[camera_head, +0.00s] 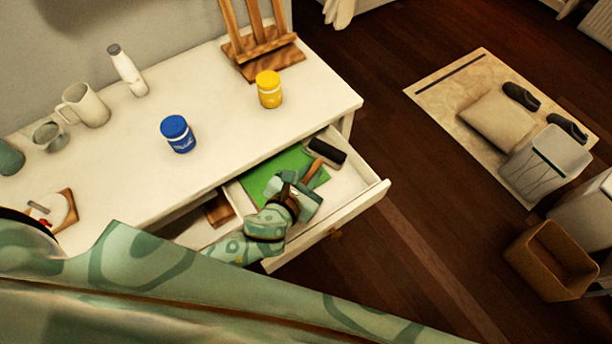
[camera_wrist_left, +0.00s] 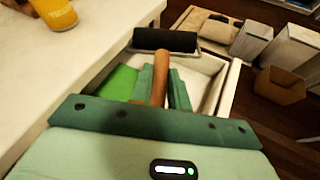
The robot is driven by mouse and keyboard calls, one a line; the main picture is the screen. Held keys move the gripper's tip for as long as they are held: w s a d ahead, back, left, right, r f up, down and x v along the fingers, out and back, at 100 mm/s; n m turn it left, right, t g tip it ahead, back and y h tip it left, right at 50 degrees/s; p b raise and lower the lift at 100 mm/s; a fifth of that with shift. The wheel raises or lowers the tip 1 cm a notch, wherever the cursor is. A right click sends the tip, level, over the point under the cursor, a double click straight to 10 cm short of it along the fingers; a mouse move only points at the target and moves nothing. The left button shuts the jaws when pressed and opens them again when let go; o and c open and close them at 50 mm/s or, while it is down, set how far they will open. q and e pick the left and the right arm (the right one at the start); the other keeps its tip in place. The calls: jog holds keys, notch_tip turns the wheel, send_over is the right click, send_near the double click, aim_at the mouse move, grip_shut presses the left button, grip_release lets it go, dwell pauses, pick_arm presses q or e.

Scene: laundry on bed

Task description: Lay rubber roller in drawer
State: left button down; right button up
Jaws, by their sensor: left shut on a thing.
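The rubber roller (camera_head: 325,152) has a black cylinder and a wooden handle. My left gripper (camera_head: 303,187) is shut on the handle. In the left wrist view the roller's black cylinder (camera_wrist_left: 166,40) lies crosswise beyond my left gripper (camera_wrist_left: 160,88), with the handle between the fingers. The open drawer (camera_head: 360,203) is white, and the roller shows over its inside. I cannot tell whether the roller touches the drawer floor. A green flat item (camera_head: 266,177) lies in the drawer and also shows in the left wrist view (camera_wrist_left: 121,82). My right gripper is not in view.
The white tabletop (camera_head: 215,100) holds a blue jar (camera_head: 178,134), a yellow jar (camera_head: 269,89), a white bottle (camera_head: 127,70), a mug (camera_head: 85,105) and a wooden easel (camera_head: 262,45). A mat (camera_head: 440,91) and bins lie on the dark floor at right. The drawer's right part is bare.

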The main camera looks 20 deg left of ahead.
pick_arm(q)
jog(key=w+f+b, duration=0.1)
jog(key=w+a+f, duration=0.1)
jog(key=f, duration=0.1)
jog(key=w+f+b, duration=0.1)
jog(key=f, duration=0.1)
jog(key=shift+w+a+f+b, duration=0.25)
jog(key=shift+w+a+b, duration=0.05)
jog(key=shift+b, duration=0.05)
notch_tip(320, 180, down, 3)
jog(key=b, duration=0.2)
jog(key=shift+f+b, duration=0.1)
jog(key=shift+b, duration=0.2)
jog(key=shift+w+f, duration=0.15)
jog(key=shift+f, duration=0.05)
jog(key=shift+r, duration=0.3)
jog(key=shift+f+b, duration=0.4)
jog(key=shift+f, duration=0.25)
jog(key=c, duration=1.3)
grip_release()
jog(key=shift+c, duration=0.2)
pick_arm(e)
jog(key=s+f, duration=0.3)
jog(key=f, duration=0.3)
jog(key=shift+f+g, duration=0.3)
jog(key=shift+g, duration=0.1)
pick_arm(q)
jog(key=shift+r, duration=0.1)
